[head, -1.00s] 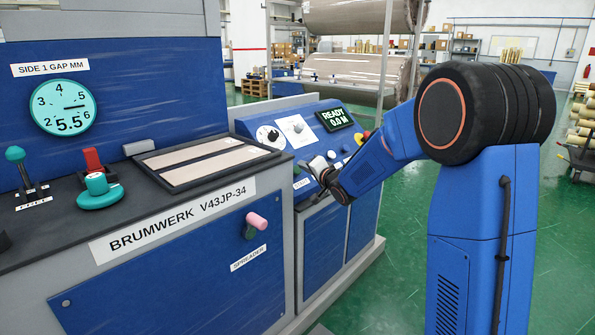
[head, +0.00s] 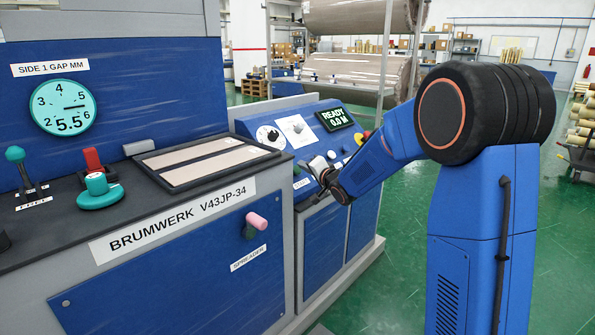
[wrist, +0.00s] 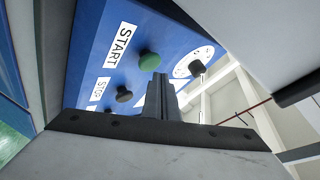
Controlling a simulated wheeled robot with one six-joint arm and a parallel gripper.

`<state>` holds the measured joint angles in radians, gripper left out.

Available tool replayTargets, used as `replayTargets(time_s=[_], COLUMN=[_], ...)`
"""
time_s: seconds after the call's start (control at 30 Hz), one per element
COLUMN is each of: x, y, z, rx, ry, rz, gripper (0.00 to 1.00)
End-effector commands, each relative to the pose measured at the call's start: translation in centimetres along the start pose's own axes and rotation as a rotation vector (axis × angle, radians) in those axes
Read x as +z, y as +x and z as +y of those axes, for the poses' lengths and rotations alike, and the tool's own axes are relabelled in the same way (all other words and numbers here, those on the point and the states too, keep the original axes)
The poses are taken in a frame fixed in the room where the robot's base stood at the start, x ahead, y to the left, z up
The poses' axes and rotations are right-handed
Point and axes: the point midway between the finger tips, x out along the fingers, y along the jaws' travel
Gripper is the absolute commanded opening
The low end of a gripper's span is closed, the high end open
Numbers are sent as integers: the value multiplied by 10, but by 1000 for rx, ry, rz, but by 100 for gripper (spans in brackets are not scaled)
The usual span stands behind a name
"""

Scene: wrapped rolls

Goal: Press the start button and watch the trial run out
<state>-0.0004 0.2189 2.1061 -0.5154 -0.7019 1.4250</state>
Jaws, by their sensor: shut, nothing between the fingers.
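The start button (wrist: 150,62) is a green round knob beside the START label (wrist: 120,45) on the blue panel in the wrist view. My gripper (wrist: 156,80) is shut and empty, its fingertips appearing just below the green button. Whether they touch it cannot be told. A dark button (wrist: 123,93) stands by the STOP label (wrist: 97,88), left of the fingers. The display (head: 336,119) reads READY and 0.0 M.
A black knob (wrist: 197,68) on a white dial is right of the fingers in the wrist view. The machine's top (head: 60,222) carries levers and a teal knob (head: 97,184). A pink-tipped spreader handle (head: 257,221) juts from its front. Green floor (head: 400,290) is open at right.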

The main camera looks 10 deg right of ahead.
Motion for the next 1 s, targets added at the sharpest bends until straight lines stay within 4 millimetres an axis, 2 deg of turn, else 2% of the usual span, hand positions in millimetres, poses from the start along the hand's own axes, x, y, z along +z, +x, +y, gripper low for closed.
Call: replayTargets(time_s=[1.0], x=[6], y=[8], z=[5], rx=[0], ry=[0], rz=[0], gripper=[0])
